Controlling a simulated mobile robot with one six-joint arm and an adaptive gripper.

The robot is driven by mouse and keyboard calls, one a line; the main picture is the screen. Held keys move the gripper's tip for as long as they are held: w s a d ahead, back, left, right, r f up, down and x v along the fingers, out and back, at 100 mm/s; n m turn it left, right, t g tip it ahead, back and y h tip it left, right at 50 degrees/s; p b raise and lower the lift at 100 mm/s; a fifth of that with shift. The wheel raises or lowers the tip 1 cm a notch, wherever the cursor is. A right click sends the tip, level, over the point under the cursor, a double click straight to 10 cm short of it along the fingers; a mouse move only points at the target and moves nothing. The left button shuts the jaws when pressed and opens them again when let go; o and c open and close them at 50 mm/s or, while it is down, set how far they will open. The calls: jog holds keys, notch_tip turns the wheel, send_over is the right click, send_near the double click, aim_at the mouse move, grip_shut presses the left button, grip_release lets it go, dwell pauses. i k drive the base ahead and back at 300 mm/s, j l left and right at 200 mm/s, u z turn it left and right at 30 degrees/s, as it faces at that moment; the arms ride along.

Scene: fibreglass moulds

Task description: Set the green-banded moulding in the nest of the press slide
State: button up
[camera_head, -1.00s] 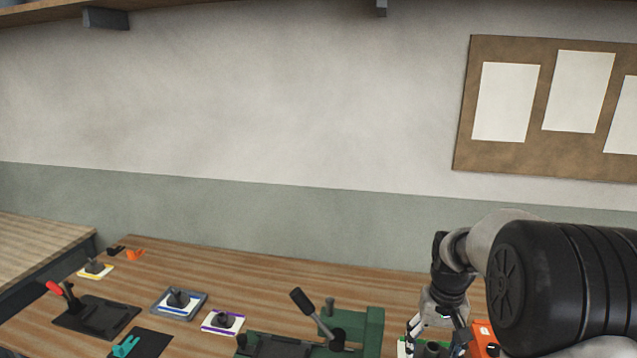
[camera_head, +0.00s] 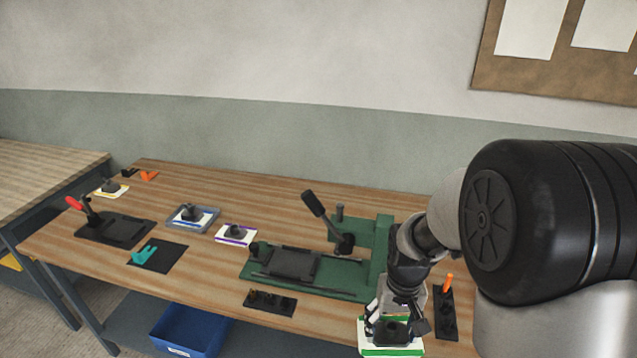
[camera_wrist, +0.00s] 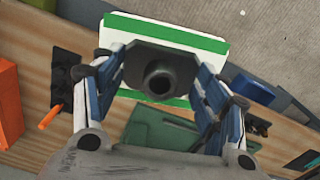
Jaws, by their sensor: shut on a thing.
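The green-banded moulding (camera_head: 404,349) is a white plate with green bands and a dark raised boss. My gripper (camera_head: 393,327) is shut on the boss and holds the moulding at the bench's front right. In the wrist view the moulding (camera_wrist: 192,34) lies between my gripper's fingers (camera_wrist: 160,80), with its dark round boss facing the camera. The press (camera_head: 366,240) has a green base and a dark lever. Its dark slide (camera_head: 291,264) lies on the left part of the base, left of my gripper. The nest's inside is too small to make out.
A purple-banded moulding (camera_head: 235,235), a blue-banded one in a grey tray (camera_head: 174,222) and a yellow-banded one (camera_head: 111,190) stand to the left. A red-handled clamp fixture (camera_head: 112,231) is farther left. A dark block (camera_head: 270,303) lies before the press. An orange-pegged rack (camera_head: 446,312) is right.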

aim_at(292, 263)
jog(key=i+j, duration=0.15)
jog(key=j, duration=0.25)
jog(key=i+j+z, duration=0.1)
jog(key=j, duration=0.35)
jog(key=i+j, duration=0.15)
jog(key=j, duration=0.25)
jog(key=z, duration=0.05)
